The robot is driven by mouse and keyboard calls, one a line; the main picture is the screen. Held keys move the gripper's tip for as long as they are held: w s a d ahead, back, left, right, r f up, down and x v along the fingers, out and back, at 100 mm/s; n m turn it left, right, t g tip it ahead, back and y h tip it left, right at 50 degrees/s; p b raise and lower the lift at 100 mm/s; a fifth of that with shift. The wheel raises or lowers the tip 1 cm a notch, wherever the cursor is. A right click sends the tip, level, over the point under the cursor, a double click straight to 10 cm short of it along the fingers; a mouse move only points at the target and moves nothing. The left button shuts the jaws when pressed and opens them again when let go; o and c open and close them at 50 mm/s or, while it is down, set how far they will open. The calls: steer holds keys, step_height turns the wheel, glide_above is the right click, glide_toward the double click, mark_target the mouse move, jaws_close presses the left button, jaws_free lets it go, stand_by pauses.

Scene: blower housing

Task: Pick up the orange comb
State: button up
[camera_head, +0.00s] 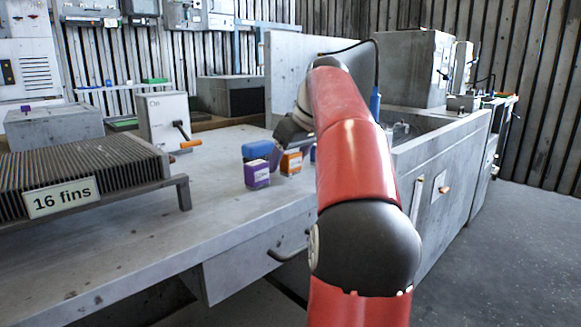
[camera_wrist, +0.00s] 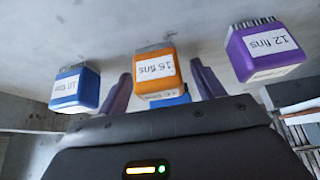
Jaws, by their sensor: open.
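The orange comb (camera_head: 291,162) stands on the grey workbench between a purple comb (camera_head: 257,176) and a blue comb, whose edge barely shows behind my arm. In the wrist view the orange comb (camera_wrist: 155,72) bears a white label, possibly "16 fins", and is in the middle. The blue comb (camera_wrist: 75,90) labelled "10 fins" is left and the purple comb (camera_wrist: 265,50) labelled "12 fins" is right. My gripper (camera_wrist: 160,70) is open, its fingers appearing either side of the orange comb; I cannot tell how deep they reach. In the head view my arm hides most of my gripper.
A blue block (camera_head: 258,150) stands just behind the purple comb. A finned heat sink (camera_head: 80,175) with a "16 fins" plate is at the left. A white box with an orange-handled crank (camera_head: 165,120) stands behind. A grey-walled enclosure (camera_head: 435,170) borders the right. Bench front is clear.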

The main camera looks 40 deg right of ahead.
steer(key=shift+w+f, duration=0.1)
steer(key=shift+f, duration=0.1)
steer(key=c, duration=1.2)
steer(key=shift+r, duration=0.2)
